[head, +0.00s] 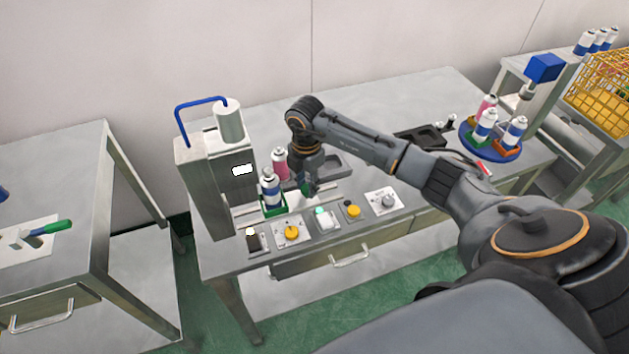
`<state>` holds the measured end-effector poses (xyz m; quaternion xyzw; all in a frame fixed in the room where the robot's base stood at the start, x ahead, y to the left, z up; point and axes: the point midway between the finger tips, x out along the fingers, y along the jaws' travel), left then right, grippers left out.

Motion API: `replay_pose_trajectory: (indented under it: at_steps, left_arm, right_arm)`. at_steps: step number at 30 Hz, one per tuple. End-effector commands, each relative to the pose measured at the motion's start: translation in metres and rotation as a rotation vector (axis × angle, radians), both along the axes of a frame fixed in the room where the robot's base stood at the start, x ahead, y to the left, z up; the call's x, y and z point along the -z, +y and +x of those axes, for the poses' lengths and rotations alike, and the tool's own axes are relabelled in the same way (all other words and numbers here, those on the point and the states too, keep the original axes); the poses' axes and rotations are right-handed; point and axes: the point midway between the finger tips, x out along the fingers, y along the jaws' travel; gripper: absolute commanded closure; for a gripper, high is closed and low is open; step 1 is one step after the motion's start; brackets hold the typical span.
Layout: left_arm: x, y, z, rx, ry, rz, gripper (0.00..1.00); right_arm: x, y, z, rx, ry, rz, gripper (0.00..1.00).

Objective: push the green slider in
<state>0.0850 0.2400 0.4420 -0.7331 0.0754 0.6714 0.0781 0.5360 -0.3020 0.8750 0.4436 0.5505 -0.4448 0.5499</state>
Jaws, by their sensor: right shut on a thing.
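The green slider (272,210) is a small green holder on a pale rail on the middle bench, just right of the grey crimping machine (205,190). It carries a white and blue can (269,187) standing upright. My right gripper (308,188) points down just right of the slider, shut at a small dark green part that looks like the slider's handle. The fingers are small and dark, so the exact contact is hard to see. My left gripper is not in view.
A pink can (280,163) stands behind the slider. Several control panels, one with a yellow knob (291,232), line the bench front. A grey tray (330,167) lies behind my gripper. A blue turntable (468,143) with cans is at right. My right arm spans the bench's right half.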

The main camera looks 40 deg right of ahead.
Motion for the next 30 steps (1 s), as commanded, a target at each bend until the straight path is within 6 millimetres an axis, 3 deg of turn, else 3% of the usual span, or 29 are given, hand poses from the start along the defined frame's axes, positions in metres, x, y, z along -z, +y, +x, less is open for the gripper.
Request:
replay_pose_trajectory:
  at_steps: [6, 12, 16, 24, 25, 27, 30]
  left_arm:
    - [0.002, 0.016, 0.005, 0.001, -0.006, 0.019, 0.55]
    - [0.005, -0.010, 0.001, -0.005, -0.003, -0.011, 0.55]
    - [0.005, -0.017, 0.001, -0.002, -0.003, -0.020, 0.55]
    - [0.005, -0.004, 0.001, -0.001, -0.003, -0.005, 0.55]
    - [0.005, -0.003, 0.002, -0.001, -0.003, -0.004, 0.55]
    - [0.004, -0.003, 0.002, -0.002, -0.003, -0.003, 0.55]
    - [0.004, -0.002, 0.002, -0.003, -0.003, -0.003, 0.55]
  right_arm:
    - [0.001, 0.038, 0.009, -0.004, 0.000, -0.003, 1.00]
    - [0.001, 0.061, 0.014, -0.002, 0.002, -0.002, 1.00]
    - [0.001, 0.065, 0.015, -0.001, 0.001, -0.003, 1.00]
    - [0.000, 0.067, 0.015, -0.004, 0.000, 0.001, 1.00]
    - [0.000, 0.067, 0.015, -0.004, 0.000, 0.001, 0.65]
    - [0.000, 0.067, 0.015, -0.004, 0.000, 0.000, 0.51]
    - [0.000, 0.066, 0.015, -0.003, 0.000, -0.001, 0.48]
